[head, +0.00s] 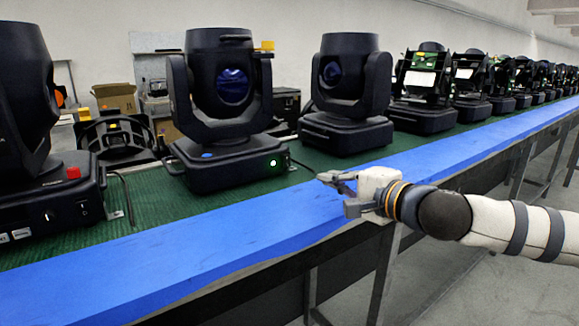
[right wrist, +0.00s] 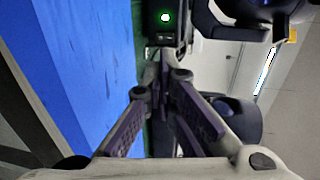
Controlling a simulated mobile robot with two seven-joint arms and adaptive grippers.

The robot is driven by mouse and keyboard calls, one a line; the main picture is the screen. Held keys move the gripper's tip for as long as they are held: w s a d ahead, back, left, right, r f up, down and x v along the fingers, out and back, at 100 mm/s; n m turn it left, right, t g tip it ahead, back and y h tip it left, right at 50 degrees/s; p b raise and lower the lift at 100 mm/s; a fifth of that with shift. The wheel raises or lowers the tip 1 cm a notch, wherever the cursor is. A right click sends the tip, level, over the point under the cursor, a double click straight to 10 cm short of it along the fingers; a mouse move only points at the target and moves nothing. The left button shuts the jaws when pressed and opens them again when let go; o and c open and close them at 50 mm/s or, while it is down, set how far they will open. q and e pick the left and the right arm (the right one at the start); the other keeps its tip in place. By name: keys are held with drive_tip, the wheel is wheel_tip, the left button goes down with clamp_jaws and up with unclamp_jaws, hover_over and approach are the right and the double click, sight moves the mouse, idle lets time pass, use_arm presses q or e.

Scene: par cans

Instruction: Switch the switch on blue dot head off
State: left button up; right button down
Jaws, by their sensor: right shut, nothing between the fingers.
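The blue dot head (head: 216,95) is a black moving-head lamp on the green bench top, left of centre in the head view. A blue dot (head: 207,155) sits on its base. Its switch (head: 273,162) glows green at the right end of the base front. The green-lit switch also shows in the right wrist view (right wrist: 165,17), at top centre beyond the fingertips. My right gripper (head: 333,187) is shut and empty over the blue bench edge, right of and apart from the switch. It also shows in the right wrist view (right wrist: 160,88). My left gripper is not in view.
Another black lamp (head: 345,95) stands right of the blue dot head, with several more beyond. A blue strip (head: 240,235) runs along the bench front. Open floor lies at the right.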

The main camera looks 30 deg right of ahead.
sight(285, 166)
drive_tip(key=w, duration=0.3)
drive_tip(key=shift+a+f, duration=0.15)
drive_tip(key=shift+f, duration=0.15)
drive_tip(key=w, duration=0.1)
drive_tip(key=w+f+b, duration=0.1)
drive_tip(key=w, duration=0.1)
drive_tip(key=shift+w+a+f+b, duration=0.15)
drive_tip(key=shift+w+f+b, duration=0.2)
drive_tip(key=shift+f, duration=0.05)
drive_tip(key=w, duration=0.2)
drive_tip(key=w+b, duration=0.1)
drive_tip(key=w, duration=0.3)
drive_tip(key=shift+w+a+f+b, duration=0.1)
drive_tip(key=shift+w+a+b, duration=0.05)
drive_tip(key=shift+a+b, duration=0.15)
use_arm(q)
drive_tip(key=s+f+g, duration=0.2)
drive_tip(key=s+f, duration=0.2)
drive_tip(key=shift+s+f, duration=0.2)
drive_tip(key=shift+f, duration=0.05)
use_arm(e)
drive_tip(key=shift+w+r, duration=0.25)
drive_tip(key=shift+w, duration=0.35)
